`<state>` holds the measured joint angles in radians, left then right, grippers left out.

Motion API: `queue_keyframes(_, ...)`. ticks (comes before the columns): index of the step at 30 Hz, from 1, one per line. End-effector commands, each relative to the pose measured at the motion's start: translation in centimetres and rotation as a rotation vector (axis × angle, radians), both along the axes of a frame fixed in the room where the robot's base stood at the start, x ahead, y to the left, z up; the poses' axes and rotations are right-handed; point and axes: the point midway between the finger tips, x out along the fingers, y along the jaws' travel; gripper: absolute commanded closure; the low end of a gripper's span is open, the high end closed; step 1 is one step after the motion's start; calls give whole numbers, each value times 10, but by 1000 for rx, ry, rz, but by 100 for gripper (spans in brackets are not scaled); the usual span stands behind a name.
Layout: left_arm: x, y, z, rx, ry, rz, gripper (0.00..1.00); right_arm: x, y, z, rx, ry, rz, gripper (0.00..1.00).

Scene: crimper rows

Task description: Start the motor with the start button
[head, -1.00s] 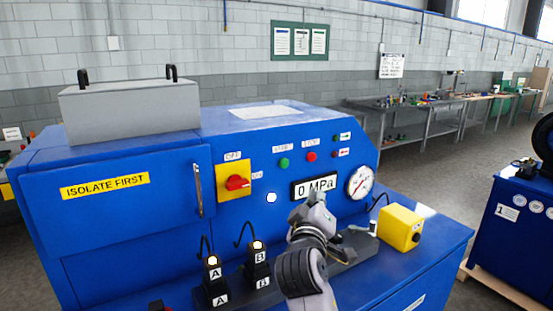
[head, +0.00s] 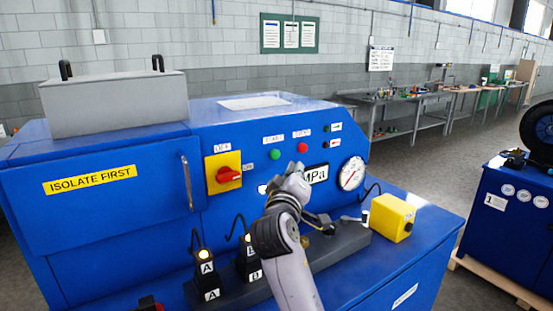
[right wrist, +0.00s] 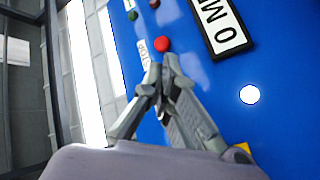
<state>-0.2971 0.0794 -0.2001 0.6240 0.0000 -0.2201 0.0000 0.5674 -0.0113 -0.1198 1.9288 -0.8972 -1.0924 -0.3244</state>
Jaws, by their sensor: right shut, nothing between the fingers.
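The green start button (head: 275,154) is on the blue machine's front panel, with a white label above it. The red stop button (head: 303,147) is just right of it and also shows in the right wrist view (right wrist: 162,44), beside its STOP label. My right gripper (head: 297,168) is shut and empty. In the head view its tips appear just below the two buttons and cover part of the MPa display (head: 317,174). In the right wrist view the fingers point near the red button, and the green start button is hidden. I cannot tell the gap to the panel. My left gripper is out of view.
A red rotary switch (head: 229,174) on a yellow plate is left of the buttons. A gauge (head: 351,173) is to the right. Below are black blocks A (head: 206,267) and B (head: 249,262) with lit lamps, and a yellow box (head: 392,217).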

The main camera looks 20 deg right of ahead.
Motion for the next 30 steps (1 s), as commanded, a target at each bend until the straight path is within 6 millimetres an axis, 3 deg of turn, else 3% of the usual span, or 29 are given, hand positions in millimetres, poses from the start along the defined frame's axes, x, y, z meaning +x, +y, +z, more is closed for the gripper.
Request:
queue_keyframes(6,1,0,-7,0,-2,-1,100,29,4,0,0,0,-1,100)
queue_keyframes(12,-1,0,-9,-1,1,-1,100,43,6,0,0,0,0,100)
queue_keyframes(30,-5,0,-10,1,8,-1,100,45,6,0,1,-1,0,100)
